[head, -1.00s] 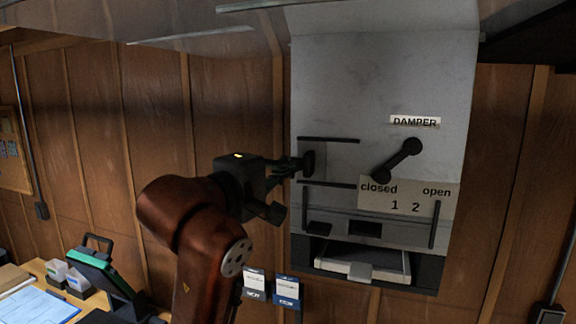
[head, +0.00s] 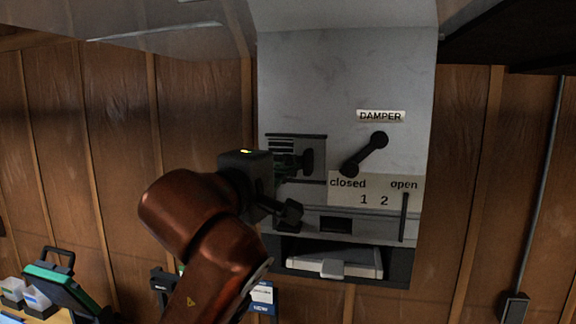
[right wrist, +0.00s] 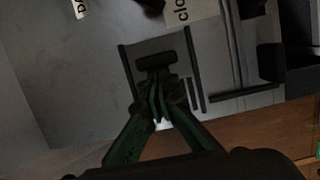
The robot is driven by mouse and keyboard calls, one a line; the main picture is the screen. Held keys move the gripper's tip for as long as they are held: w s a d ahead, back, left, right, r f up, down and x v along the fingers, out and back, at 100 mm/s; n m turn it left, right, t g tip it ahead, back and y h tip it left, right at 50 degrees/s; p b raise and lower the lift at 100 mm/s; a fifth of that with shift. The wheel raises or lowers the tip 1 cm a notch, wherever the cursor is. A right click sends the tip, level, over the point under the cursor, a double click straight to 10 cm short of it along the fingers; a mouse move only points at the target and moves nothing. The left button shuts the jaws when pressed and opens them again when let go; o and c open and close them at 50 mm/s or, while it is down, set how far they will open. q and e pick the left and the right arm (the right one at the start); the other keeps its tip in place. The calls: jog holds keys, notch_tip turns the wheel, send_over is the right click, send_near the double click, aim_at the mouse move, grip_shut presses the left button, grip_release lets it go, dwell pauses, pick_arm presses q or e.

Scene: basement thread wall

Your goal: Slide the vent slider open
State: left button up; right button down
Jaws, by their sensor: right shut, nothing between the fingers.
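The vent slider is a grey plate (head: 317,145) with a dark knob (head: 308,161), between two dark rails on the pale metal cabinet. Several dark slots (head: 281,145) show at its left. In the right wrist view the knob (right wrist: 156,61) sits between the rails, with slots (right wrist: 196,94) beside the plate. My right gripper (head: 294,165) is shut and empty, with its fingertips at the left side of the knob. In the right wrist view its green fingers (right wrist: 158,92) are together right by the knob; I cannot tell whether they touch. My left gripper is not in view.
A damper lever (head: 364,155) stands right of the vent, above a plate marked closed and open (head: 375,189). A black vertical handle (head: 404,217) and a tray (head: 335,262) are below. A desk with a green-and-black device (head: 58,285) is at lower left.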

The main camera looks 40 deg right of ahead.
jog(key=a+b, duration=0.2)
jog(key=a, duration=0.9)
jog(key=shift+s+a, duration=0.25)
jog(key=shift+a, duration=0.05)
jog(key=shift+w, duration=0.1)
jog(key=shift+d, duration=0.1)
